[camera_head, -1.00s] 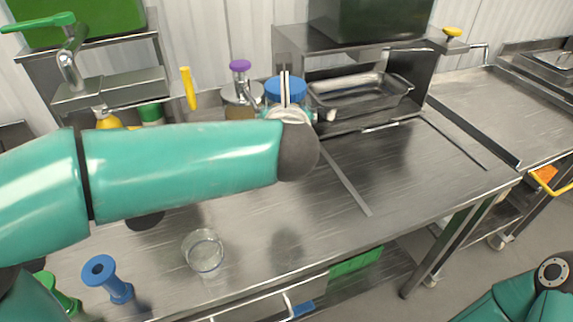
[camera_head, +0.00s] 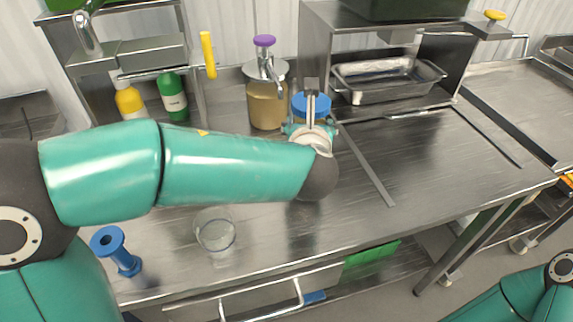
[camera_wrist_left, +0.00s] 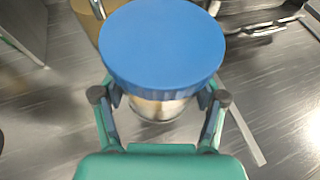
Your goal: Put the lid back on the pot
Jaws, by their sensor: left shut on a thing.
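The round blue lid (camera_head: 312,101) sits at the back middle of the bench, just beyond my left gripper (camera_head: 309,132). In the left wrist view the lid (camera_wrist_left: 163,42) is seen from above and looks level. My left gripper (camera_wrist_left: 160,98) is shut on it, its fingers on both sides at the lid's near edge. The pot (camera_wrist_left: 158,108), clear or pale with light contents, shows directly below the lid between the fingers. The finger contacts and the seam between lid and pot are hidden, so I cannot tell whether they touch. My right gripper is out of view.
A pump jar (camera_head: 266,102) with a purple knob stands close left of the lid. A metal tray (camera_head: 392,84) lies behind to the right. A glass (camera_head: 215,232) and a blue spool-shaped object (camera_head: 117,252) stand at the front. The bench right of the lid is mostly clear.

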